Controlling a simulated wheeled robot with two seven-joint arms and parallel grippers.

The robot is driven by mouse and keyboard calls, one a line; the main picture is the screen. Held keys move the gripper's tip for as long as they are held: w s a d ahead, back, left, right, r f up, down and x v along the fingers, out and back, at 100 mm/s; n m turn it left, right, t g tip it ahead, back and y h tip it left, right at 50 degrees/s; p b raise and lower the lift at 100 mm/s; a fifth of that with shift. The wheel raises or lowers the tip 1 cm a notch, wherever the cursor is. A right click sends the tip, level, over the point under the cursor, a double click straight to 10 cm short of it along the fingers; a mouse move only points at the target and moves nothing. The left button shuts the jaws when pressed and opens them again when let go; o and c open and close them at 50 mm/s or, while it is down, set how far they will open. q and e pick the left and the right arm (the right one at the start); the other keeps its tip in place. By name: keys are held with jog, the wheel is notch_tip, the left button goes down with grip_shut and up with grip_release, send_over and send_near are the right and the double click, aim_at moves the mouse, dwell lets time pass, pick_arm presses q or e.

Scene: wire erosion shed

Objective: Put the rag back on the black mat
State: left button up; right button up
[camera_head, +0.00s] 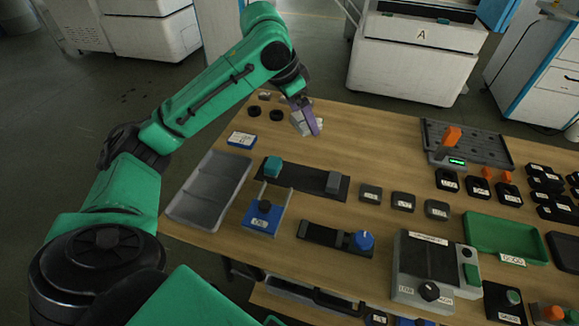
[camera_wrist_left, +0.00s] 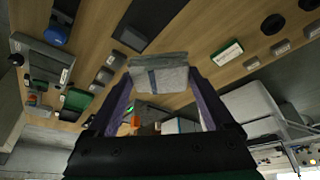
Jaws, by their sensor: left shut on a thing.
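The rag (camera_head: 299,124) is a pale grey folded cloth near the table's back edge. In the left wrist view the rag (camera_wrist_left: 160,78) shows a blue stripe and sits between the purple fingers. My left gripper (camera_head: 307,115) is shut on it; the gripper also shows in the left wrist view (camera_wrist_left: 160,88). How high the rag is above the table is hard to tell. The black mat (camera_head: 303,180) is a long dark strip nearer the front, with a teal block (camera_head: 272,167) at its left end and a grey block (camera_head: 333,182) at its right. My right gripper is not in view.
A grey tray (camera_head: 213,190) lies at the left edge. A blue-and-white box (camera_head: 241,140) stands behind it, with dark round pieces (camera_head: 276,115) farther back. Small dark blocks (camera_head: 370,194) stand right of the mat. The mat's middle and the wood behind it are clear.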

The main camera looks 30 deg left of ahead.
pick_arm(q)
jog(key=b, duration=0.2)
send_over(305, 177)
jog(key=s, duration=0.1)
jog(key=f, duration=1.3)
jog(key=shift+s+a+f, duration=0.1)
jog(key=shift+a+f, duration=0.3)
notch_tip(305, 177, down, 5)
jog(key=shift+f, duration=0.1)
jog(key=o, duration=0.9)
jog(key=shift+r, duration=0.3)
jog(key=p+v, duration=0.1)
jog(key=v, duration=1)
jog(key=shift+s+a+r, duration=0.1)
jog(key=shift+r, duration=0.25)
